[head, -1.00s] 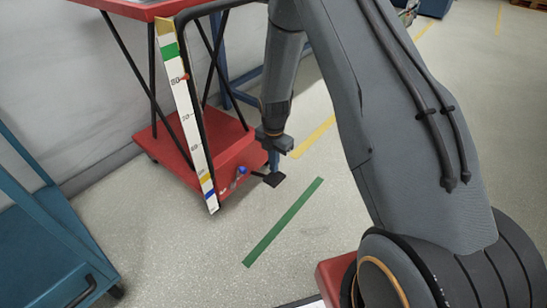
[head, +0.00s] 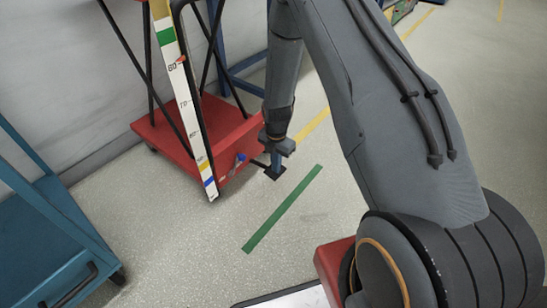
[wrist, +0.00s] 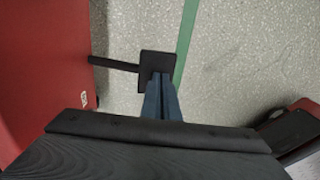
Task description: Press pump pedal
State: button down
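The pump pedal is a small black square pad (head: 275,173) on a thin black arm, sticking out low from the red cart. It also shows in the wrist view (wrist: 155,62), left of the green floor line. My gripper (head: 277,166) points down at the pad from above. In the wrist view its blue fingers (wrist: 160,77) lie together and overlap the lower part of the pad, with nothing between them. The tips look to be at the pad; I cannot tell how hard they press. A slanted white gauge (head: 187,112) has its red pointer near 80.
The red cart base (head: 180,140) stands directly left of the pedal, with a small blue knob (head: 240,158) on its side. A teal cart (head: 50,235) is at the lower left. The floor around the green line (head: 285,210) is clear.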

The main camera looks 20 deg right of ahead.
aim_at(280, 174)
jog(key=shift+s+d+f+p, duration=0.15)
jog(key=shift+s+f, duration=0.1)
jog(key=shift+f, duration=0.45)
jog(key=shift+s+d+f+p, duration=0.1)
jog(key=shift+s+f, duration=0.15)
jog(key=shift+f, duration=0.45)
jog(key=shift+s+d+f+p, duration=0.15)
jog(key=shift+s+f, duration=0.1)
jog(key=shift+f, duration=0.45)
jog(key=shift+s+d+r+p, duration=0.1)
jog(key=shift+d+r+p, duration=0.1)
jog(key=shift+r+p, duration=0.25)
jog(key=s+d+r+p, duration=0.1)
jog(key=r+p, duration=0.2)
jog(key=r, duration=0.3)
jog(key=s+d+r+p, duration=0.1)
jog(key=s+r+p, duration=0.1)
jog(key=r, duration=0.5)
jog(key=shift+s+d+p, duration=0.25)
jog(key=shift+d+p, duration=0.05)
jog(key=shift+p, duration=0.2)
